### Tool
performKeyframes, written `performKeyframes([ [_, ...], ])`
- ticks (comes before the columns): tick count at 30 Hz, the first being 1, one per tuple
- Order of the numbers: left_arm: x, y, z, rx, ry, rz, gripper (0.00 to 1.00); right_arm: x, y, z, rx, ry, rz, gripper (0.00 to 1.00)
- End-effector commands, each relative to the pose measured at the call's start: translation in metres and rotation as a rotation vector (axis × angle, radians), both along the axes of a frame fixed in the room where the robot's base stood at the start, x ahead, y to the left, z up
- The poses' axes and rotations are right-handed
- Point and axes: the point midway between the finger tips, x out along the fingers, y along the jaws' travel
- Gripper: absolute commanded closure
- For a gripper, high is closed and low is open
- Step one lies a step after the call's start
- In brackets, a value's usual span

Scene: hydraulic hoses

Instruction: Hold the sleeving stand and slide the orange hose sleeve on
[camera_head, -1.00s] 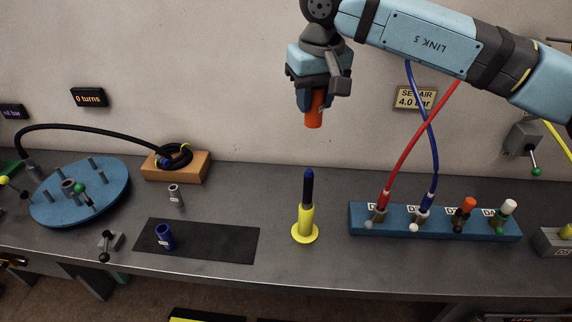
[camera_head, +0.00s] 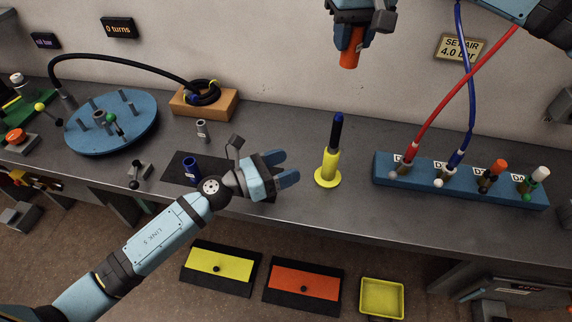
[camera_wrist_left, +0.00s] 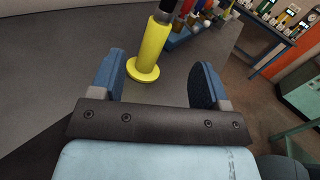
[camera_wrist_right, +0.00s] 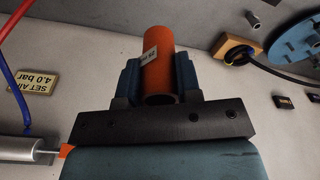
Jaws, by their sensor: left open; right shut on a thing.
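The sleeving stand (camera_head: 328,167) is yellow with a round base and a dark blue upright top. It stands on the bench in the head view, and its yellow body shows ahead of the fingers in the left wrist view (camera_wrist_left: 152,50). My left gripper (camera_head: 287,168) is open and empty, to the left of the stand, its fingers pointing toward it. My right gripper (camera_head: 350,45) is shut on the orange hose sleeve (camera_wrist_right: 158,65), a short hollow tube with a small label. The sleeve (camera_head: 349,59) hangs above the bench, higher than the stand and apart from it.
A blue block (camera_head: 460,183) with red and blue hoses stands right of the stand. A dark blue cup (camera_head: 191,168) sits on the black mat behind my left arm. A blue round plate (camera_head: 140,127) and a wooden block (camera_head: 222,103) stand further left.

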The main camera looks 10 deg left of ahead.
Motion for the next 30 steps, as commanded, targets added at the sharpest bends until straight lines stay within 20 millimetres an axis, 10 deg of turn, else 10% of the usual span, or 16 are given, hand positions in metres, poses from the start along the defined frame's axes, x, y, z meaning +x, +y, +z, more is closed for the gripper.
performKeyframes([
  [30, 0.071, -0.104, -0.004, 0.14, -0.117, -0.04, 0.31, 0.0, 0.0, 0.0, 0.0, 0.0, 0.0, 0.91],
])
